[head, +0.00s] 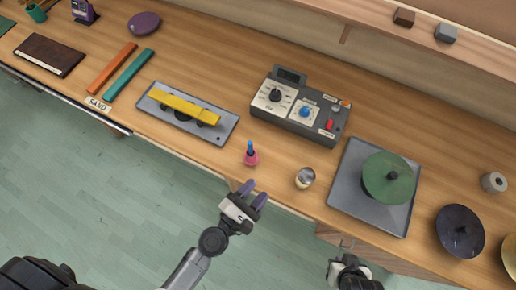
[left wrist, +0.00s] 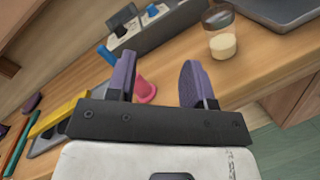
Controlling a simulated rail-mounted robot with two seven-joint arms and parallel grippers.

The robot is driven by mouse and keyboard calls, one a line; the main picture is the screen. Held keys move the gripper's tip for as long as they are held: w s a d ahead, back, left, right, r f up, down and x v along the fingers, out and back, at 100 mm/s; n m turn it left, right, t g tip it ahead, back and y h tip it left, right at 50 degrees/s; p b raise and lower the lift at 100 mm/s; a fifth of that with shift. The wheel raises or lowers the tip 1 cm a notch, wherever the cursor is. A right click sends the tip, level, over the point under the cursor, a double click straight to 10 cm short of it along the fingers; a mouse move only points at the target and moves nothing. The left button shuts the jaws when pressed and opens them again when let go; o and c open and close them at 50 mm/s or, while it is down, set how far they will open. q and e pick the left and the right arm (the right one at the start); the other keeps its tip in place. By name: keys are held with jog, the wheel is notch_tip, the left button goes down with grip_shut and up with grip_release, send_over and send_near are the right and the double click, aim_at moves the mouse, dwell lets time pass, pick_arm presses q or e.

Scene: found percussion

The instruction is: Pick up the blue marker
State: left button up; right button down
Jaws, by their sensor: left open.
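The blue marker (head: 250,147) stands upright in a small pink holder (head: 251,159) near the front edge of the workbench. In the left wrist view the marker's blue end (left wrist: 105,53) shows just left of the left finger, which hides part of it. The pink holder (left wrist: 145,91) shows there between the fingers. My left gripper (head: 254,194) is open and empty, with purple fingertips, just short of the bench edge and apart from the marker. It also shows in the left wrist view (left wrist: 157,75). My right gripper (head: 350,272) is partly in view at the bottom; its jaws are unclear.
A small glass jar (head: 305,178) stands right of the holder. A grey control box (head: 300,106) lies behind it. A grey tray (head: 228,131) with a yellow bar (head: 185,106) is to the left. A grey plate (head: 343,195) bearing a green disc (head: 388,185) is to the right.

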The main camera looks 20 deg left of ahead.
aim_at(249, 147)
pick_arm(q)
jog(key=w+a+n+y, duration=0.1)
jog(key=a+n+y, duration=0.55)
jog(key=n, duration=0.35)
jog(key=w+n+p, duration=0.1)
jog(key=w+p, duration=0.1)
jog(key=w, duration=0.4)
jog(key=w+n+p, duration=0.1)
jog(key=w, duration=0.5)
jog(key=shift+w+d+t+y+p, duration=0.15)
jog(key=shift+w+t+y+p, duration=0.1)
jog(key=shift+t+y+p, duration=0.15)
jog(key=shift+w, duration=0.65)
jog(key=shift+c, duration=0.5)
grip_shut()
